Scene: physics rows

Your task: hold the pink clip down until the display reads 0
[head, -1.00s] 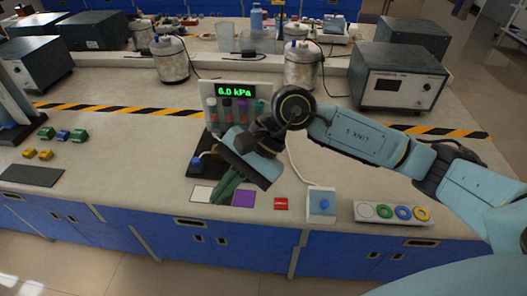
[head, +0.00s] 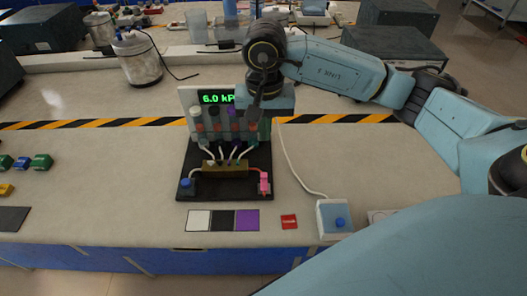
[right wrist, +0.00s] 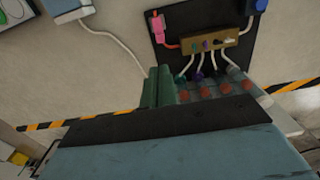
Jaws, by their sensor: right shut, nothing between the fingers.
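The pink clip (head: 264,182) stands at the right front of the black board (head: 225,188); it also shows in the right wrist view (right wrist: 157,26). The green display (head: 216,99) reads 6.0 kP, its right end covered by my right arm. My right gripper (right wrist: 160,86) is shut and empty, its green fingers together, above the bench beside the row of vials and apart from the clip. In the head view its hand is over the right end of the vial rack, behind the clip. My left gripper is not in view.
A brass manifold (head: 225,166) with pale tubes and a blue knob (head: 186,184) sit on the board. White, black and purple squares (head: 246,220), a red label (head: 289,221) and a blue-button box (head: 334,218) lie in front. Bench right of the board is mostly free, crossed by a cable.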

